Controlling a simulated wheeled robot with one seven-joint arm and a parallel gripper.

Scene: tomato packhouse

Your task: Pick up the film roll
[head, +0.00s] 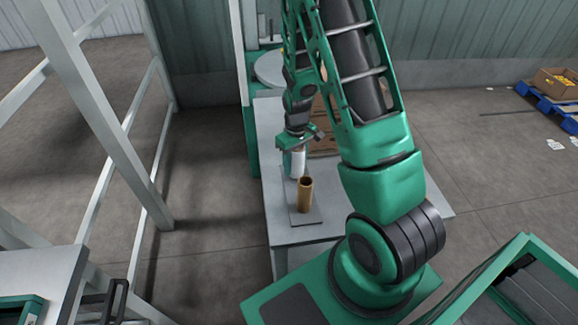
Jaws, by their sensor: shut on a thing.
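The film roll (298,164) is a whitish upright cylinder on the grey table (272,170), in the head view. My gripper (291,150) points down from above and is shut on the roll near its top. The jaws hide part of the roll's left side and top. I cannot tell whether its lower end touches the surface below. A brown open-topped tube (305,196) stands upright just in front of the roll, on a thin dark grey plate (304,219).
Brown cardboard (324,140) lies on the table behind my arm, partly hidden. A round grey disc (269,69) on a green machine stands at the back. A white frame (100,110) rises at left. A blue pallet (548,103) with a carton (556,84) stands far right.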

